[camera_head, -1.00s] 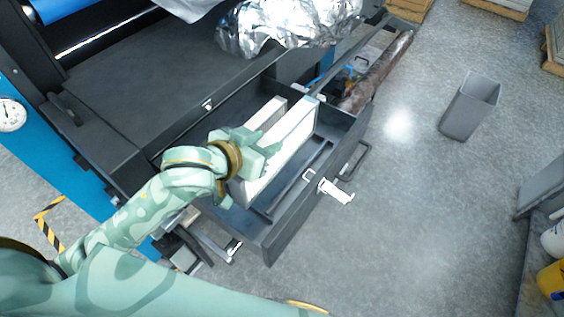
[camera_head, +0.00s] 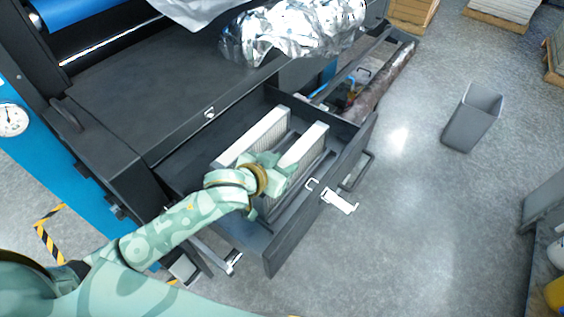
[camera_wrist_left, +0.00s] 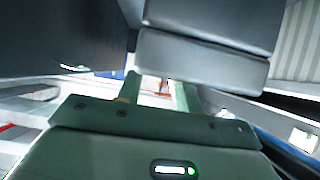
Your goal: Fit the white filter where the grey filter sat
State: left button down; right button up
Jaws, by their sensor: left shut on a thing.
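Two long pale pleated filters stand on edge in the open drawer (camera_head: 290,238). The left filter (camera_head: 250,137) stands free. My left gripper (camera_head: 276,168) is shut on the right filter (camera_head: 308,138), which is close to the drawer's front wall. Both look off-white here, so I cannot tell which is the grey one. My arm hides the held filter's lower end. In the left wrist view, my fingers (camera_wrist_left: 158,92) meet a shaded grey block (camera_wrist_left: 205,55), and a pale pleated surface (camera_wrist_left: 297,40) shows at upper right. My right gripper is out of view.
The dark machine top (camera_head: 130,110) lies left of the drawer. Crumpled foil (camera_head: 295,32) rests above it. A brown roll (camera_head: 385,75) lies in a compartment beyond the drawer. A white latch (camera_head: 340,201) projects from the drawer front. A grey bin (camera_head: 473,118) stands on clear floor.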

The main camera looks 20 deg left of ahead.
pick_arm(q)
jog(key=shift+f, duration=0.25)
jog(key=c, duration=0.9)
grip_release()
jog(key=shift+r, duration=0.4)
jog(key=v, duration=1.2)
jog(key=shift+p, duration=0.35)
jog(key=shift+f, duration=0.1)
